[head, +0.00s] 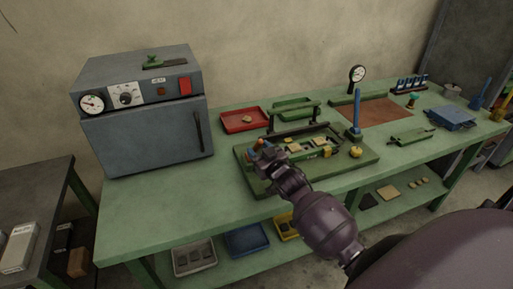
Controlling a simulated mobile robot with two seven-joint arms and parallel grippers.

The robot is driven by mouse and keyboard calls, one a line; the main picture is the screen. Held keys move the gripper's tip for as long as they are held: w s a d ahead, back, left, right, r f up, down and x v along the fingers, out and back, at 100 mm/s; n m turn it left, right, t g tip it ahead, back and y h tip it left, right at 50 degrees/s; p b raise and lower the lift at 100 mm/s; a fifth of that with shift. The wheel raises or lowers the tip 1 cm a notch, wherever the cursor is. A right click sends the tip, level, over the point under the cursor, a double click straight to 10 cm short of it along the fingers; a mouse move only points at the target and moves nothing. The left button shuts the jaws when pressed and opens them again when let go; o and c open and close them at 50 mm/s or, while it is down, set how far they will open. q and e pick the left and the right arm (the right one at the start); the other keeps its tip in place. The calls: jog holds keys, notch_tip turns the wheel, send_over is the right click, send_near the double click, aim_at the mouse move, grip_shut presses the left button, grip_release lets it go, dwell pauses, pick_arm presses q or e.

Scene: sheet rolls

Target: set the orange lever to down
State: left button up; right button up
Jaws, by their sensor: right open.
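A small orange piece (264,143), which looks like the orange lever, shows at the left end of the green sheet-roll machine (361,161) on the bench. Its lower part is hidden behind my right gripper, so I cannot tell its angle. My right gripper (263,158) is open at that end of the machine, close in front of the orange piece. Whether it touches the piece is too small to tell. A small blue part shows just left of the gripper. My left gripper is not in view.
A tall blue lever (356,119) and a yellow knob (355,152) stand at the machine's right. A grey oven (150,135) stands at the left. A red tray (244,120) lies behind. The bench front (160,205) left of the machine is clear.

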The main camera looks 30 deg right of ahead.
jog(key=shift+w+d, duration=0.1)
jog(key=shift+w, duration=0.75)
grip_shut()
